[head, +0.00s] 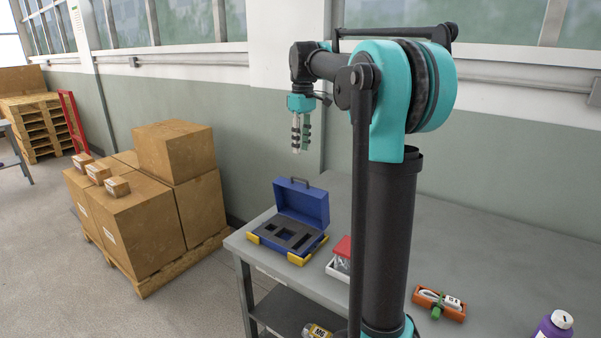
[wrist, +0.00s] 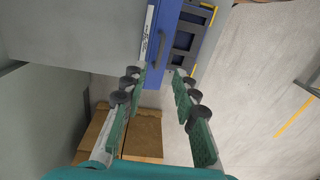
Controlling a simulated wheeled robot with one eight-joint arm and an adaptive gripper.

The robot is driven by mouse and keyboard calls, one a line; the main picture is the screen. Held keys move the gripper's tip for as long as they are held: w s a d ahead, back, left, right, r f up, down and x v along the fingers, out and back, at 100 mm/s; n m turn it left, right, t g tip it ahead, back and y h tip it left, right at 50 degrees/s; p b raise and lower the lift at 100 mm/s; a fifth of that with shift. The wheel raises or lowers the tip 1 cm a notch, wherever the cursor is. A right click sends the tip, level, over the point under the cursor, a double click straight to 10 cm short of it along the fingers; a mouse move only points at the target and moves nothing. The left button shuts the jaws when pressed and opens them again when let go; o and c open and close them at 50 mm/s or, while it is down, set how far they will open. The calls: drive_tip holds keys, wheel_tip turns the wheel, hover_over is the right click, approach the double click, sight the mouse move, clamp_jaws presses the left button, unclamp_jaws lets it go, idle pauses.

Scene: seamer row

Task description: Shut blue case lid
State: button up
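The blue case (head: 262,240) stands near the left end of the grey table. Its lid (head: 302,204) is open and raised at the back, with a dark handle on top. Yellow latches and dark foam with cut-outs show in the base. My gripper (head: 300,150) hangs fingers down above the case, apart from it. In the wrist view, my gripper (wrist: 164,72) has its green-padded fingers apart with nothing between them. The blue lid (wrist: 164,50) and its handle show beyond the fingertips, with the foam to the right.
A red-and-white box (head: 340,262) stands right of the case, partly behind my arm. An orange tray (head: 440,303) and a purple bottle (head: 553,325) are farther right on the table (head: 480,245). Cardboard boxes (head: 135,215) on a pallet stand left of the table. A wall runs behind.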

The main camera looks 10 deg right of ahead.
wheel_tip(320, 180, down, 10)
drive_tip(key=shift+s+a+r, duration=0.15)
idle(0.3)
clamp_jaws()
